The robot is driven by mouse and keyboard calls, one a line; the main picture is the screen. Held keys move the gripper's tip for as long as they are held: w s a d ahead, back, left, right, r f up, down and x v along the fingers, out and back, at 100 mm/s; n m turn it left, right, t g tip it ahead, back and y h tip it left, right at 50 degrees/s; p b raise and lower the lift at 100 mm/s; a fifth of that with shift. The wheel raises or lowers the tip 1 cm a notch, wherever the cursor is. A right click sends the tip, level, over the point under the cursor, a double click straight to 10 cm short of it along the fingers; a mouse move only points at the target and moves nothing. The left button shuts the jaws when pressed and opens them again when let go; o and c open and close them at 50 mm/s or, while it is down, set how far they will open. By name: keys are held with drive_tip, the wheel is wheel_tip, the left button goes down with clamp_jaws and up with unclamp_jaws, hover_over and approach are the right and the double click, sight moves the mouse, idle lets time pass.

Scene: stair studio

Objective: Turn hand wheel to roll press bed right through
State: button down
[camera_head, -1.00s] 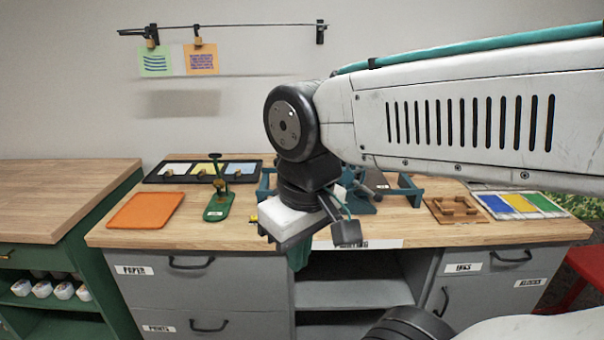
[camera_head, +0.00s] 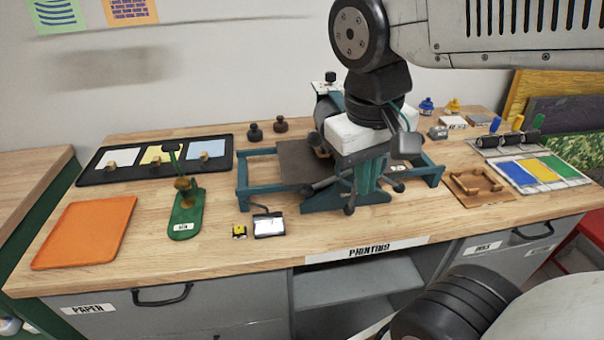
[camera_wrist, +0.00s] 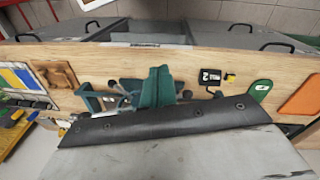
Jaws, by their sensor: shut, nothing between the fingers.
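The teal press stands mid-table in the head view, its rails (camera_head: 432,166) running left to right. Its flat brown bed (camera_head: 298,160) lies left of the roller, which is partly hidden behind my gripper. The hand wheel (camera_head: 327,183) is on the near side, with dark spokes ending in knobs. Its hub is hidden. My gripper (camera_head: 371,190) has a white body and teal fingers. It hangs in front of the wheel, fingers shut and empty. The fingers also show in the wrist view (camera_wrist: 159,72), with wheel spokes (camera_wrist: 124,87) beside them. I cannot tell whether they touch the wheel.
A small white-faced item (camera_head: 269,225) and a yellow item (camera_head: 239,231) lie near the press's front left. A green tool (camera_head: 186,215), orange mat (camera_head: 85,232) and black tray (camera_head: 95,177) stand left. A wooden frame (camera_head: 480,187) and colour tray (camera_head: 503,167) are right.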

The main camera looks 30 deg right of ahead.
drive_tip(key=w+a+r+g+h, duration=0.1)
drive_tip(key=w+a+h, duration=0.35)
drive_tip(key=w, duration=0.35)
drive_tip(key=m+h, duration=0.2)
drive_tip(key=h, duration=0.1)
approach(302, 190)
drive_tip(key=shift+t, duration=0.4)
drive_tip(key=x, duration=0.7)
drive_tip(key=shift+s, duration=0.2)
drive_tip(key=shift+s+d+f+g+h, duration=0.15)
drive_tip(key=shift+d+f+h, duration=0.1)
drive_tip(key=shift+f+h, duration=0.65)
drive_tip(key=shift+d+f+g+h, duration=0.2)
drive_tip(key=shift+f+h, duration=0.55)
drive_tip(key=shift+f, duration=0.3)
drive_tip(key=shift+r, duration=0.1)
